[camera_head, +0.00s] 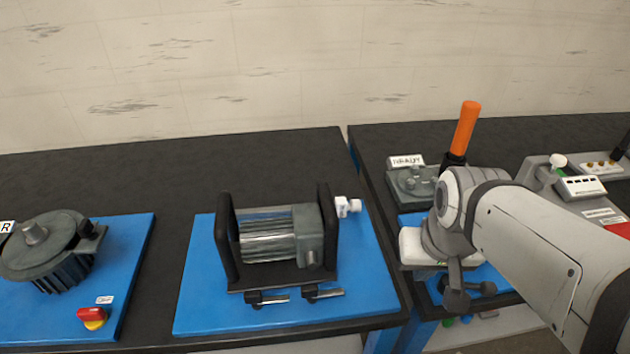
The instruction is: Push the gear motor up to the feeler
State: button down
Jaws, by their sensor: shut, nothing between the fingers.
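The gear motor (279,235) is a grey ribbed cylinder with a plain gearbox block (309,236) on its right end. It lies on a dark cradle between a left black upright (227,243) and a right black upright (328,228). A small white fitting (347,206), which looks like the feeler, sticks out right of the right upright. I cannot tell whether the motor touches it. My arm (535,250) reaches in from the right, its wrist joint above the right-hand table. My gripper's fingers cannot be made out; the arm is well right of the motor.
Two clamp levers (268,300) (322,293) stand in front of the cradle on a blue board (195,315). Left is a finned motor (58,255) and a red-yellow switch (92,317). An orange handle (465,128) rises behind my arm. A gap separates the tables.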

aim_at(301, 249)
jog(key=z, duration=0.7)
jog(key=k, duration=2)
jog(key=u, duration=0.95)
jog(key=i, duration=1.65)
jog(key=u, duration=0.05)
